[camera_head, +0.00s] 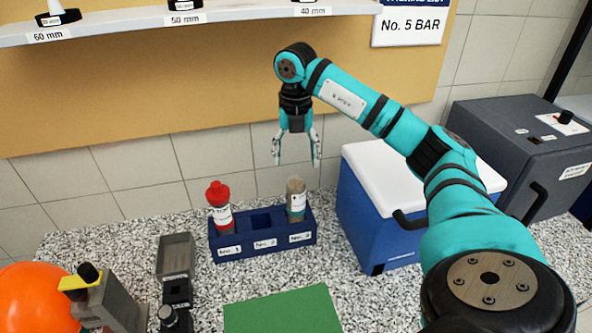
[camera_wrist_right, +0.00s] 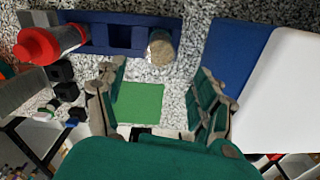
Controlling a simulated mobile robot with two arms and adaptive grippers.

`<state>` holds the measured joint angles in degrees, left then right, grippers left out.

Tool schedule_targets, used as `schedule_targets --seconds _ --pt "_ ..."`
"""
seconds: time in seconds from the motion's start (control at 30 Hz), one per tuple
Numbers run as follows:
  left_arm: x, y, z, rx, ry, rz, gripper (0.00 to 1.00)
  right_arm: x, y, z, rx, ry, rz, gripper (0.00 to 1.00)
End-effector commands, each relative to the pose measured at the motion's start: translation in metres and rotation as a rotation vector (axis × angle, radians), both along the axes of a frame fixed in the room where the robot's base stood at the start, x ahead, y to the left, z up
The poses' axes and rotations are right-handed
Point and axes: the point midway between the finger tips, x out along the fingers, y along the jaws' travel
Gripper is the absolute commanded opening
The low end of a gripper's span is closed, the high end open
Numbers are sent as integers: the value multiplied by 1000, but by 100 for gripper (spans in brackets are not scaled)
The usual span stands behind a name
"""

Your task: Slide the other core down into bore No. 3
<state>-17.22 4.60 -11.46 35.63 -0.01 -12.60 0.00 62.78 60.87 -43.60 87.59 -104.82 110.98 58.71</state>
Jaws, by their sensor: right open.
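A blue rack (camera_head: 262,253) on the speckled counter has three bores, labelled No. 1, No. 2 and No. 3. A red-capped core (camera_head: 219,207) stands in No. 1, leaning slightly. Bore No. 2 (camera_head: 262,220) is empty. The other core (camera_head: 296,203), with grey-brown grainy fill and a white label, stands in No. 3; its lower part is hidden in the rack. My right gripper (camera_head: 297,160) is open and empty above this core, pointing down, with a gap between. In the wrist view the core's grainy top (camera_wrist_right: 162,47) lies just beyond the open fingertips. My left gripper is not visible.
A blue cooler with a white lid (camera_head: 420,165) stands close right of the rack. A green mat (camera_head: 285,310) lies in front. Grey trays (camera_head: 175,256) and an orange dome (camera_head: 35,300) are at the left. A shelf (camera_head: 215,25) with black-based items hangs above.

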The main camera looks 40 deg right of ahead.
Motion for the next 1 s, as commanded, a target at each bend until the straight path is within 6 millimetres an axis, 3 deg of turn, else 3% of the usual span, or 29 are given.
schedule_targets --seconds 0.1,0.3,1.0 --pt "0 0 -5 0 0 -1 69 1 0 20 0 -4 0 69" --pt "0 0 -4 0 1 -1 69 0 0 36 0 0 -1 69" --pt "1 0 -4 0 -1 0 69 0 0 36 0 1 -1 69"
